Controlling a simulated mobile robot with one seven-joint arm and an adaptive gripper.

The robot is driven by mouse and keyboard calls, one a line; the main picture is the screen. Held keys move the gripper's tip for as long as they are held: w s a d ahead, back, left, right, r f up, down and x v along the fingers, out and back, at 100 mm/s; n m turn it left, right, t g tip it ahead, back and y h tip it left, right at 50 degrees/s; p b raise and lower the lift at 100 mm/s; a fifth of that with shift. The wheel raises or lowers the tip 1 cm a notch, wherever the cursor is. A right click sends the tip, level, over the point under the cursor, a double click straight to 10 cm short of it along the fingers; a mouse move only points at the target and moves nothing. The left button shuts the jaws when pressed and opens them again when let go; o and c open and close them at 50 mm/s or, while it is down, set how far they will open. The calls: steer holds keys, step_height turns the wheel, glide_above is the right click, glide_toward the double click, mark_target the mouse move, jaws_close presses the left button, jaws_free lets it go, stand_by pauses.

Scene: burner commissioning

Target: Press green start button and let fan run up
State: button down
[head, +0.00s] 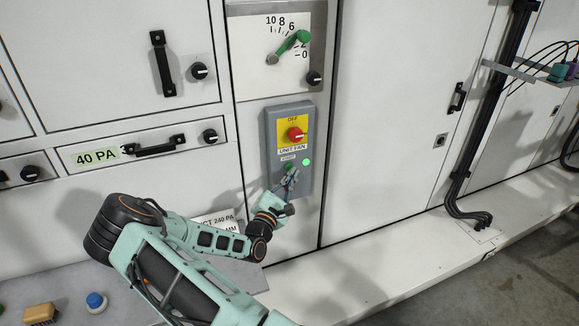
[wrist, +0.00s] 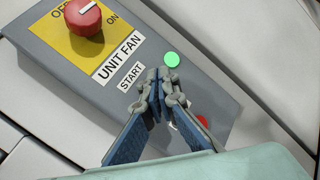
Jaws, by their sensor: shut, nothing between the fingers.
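The grey unit fan box (head: 308,180) is on the cabinet front in the head view. It carries a red rotary knob (head: 295,134) on a yellow OFF/ON plate, and a START label (wrist: 131,75). A small green button (head: 288,167) shows below that label in the head view; in the wrist view my fingers hide it. A bright green lamp (head: 306,162) sits to its right, also in the wrist view (wrist: 172,60). My gripper (wrist: 155,80) is shut and empty, fingertips at the START label's lower edge. I cannot tell whether they touch the button.
A red disc (wrist: 202,121) shows partly behind one finger. Above the box is a scale plate with a green lever (head: 290,46) and a black knob (head: 314,78). A drawer handle (head: 153,146) is to the left. A blue button (head: 95,301) and brush (head: 40,313) lie lower left.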

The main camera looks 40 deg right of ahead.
steer(key=shift+s, duration=0.15)
steer(key=s+p, duration=0.1)
steer(key=s, duration=0.1)
steer(key=s+a+p, duration=0.1)
steer(key=s, duration=0.1)
steer(key=shift+s+a+p, duration=0.1)
steer(key=shift+s+p, duration=0.2)
steer(key=shift+s, duration=0.05)
stand_by(0.9)
